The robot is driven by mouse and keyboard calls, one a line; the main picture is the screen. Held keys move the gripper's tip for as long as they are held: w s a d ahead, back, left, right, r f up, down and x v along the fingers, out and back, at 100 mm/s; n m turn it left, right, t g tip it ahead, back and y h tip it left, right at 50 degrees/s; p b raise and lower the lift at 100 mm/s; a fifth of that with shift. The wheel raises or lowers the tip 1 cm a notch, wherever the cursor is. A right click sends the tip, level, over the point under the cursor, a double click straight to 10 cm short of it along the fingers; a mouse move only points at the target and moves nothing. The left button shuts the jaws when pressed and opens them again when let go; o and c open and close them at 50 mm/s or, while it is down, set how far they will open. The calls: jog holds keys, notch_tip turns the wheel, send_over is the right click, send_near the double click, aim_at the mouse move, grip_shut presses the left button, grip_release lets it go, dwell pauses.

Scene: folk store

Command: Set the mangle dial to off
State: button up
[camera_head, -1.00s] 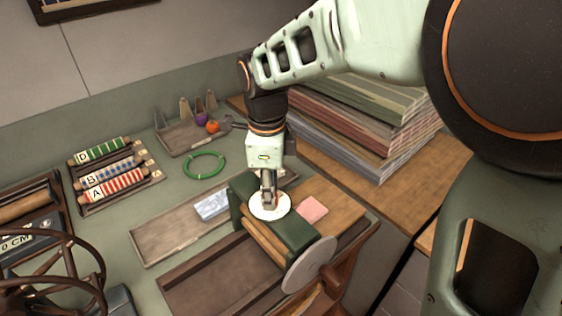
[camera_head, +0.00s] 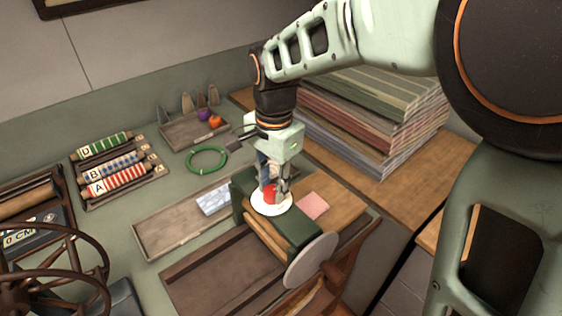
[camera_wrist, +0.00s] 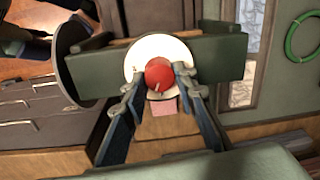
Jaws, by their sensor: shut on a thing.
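The mangle (camera_head: 285,226) is a dark green machine with wooden rollers and a pale round disc at its near end. On its top is a white dial plate (camera_head: 262,208) with a red knob (camera_head: 270,193). In the wrist view the red knob (camera_wrist: 158,73) sits in the middle of the white plate (camera_wrist: 137,53) and bears a short pale pointer mark at its lower edge. My gripper (camera_head: 273,192) points down over the dial. Its fingertips (camera_wrist: 158,83) are shut on the red knob, one on each side. Lettering on the plate is too small to read.
A pink cloth (camera_head: 313,206) lies beside the mangle. A shallow tray (camera_head: 165,228) with a pale folded item, a green ring (camera_head: 207,159) and lettered rolls (camera_head: 117,179) lie to the left. A cloth stack (camera_head: 375,115) stands behind at right.

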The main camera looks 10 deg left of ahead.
aim_at(271, 188)
jog(key=n, duration=0.5)
jog(key=shift+n+p, duration=0.3)
jog(key=shift+p, duration=0.05)
jog(key=n+p, duration=0.1)
jog(key=n, duration=0.5)
jog(key=shift+a+g, duration=0.1)
jog(key=shift+g, duration=0.2)
jog(key=n+p, duration=0.1)
jog(key=n, duration=0.4)
jog(key=shift+n, duration=0.4)
jog(key=n+p, duration=0.2)
jog(key=n, duration=0.3)
jog(key=shift+a+h, duration=0.1)
jog(key=shift+h, duration=0.2)
jog(key=shift+n, duration=0.4)
jog(key=o, duration=1.2)
jog(key=shift+c, duration=0.2)
notch_tip(271, 188, up, 12)
jog(key=shift+w, duration=0.25)
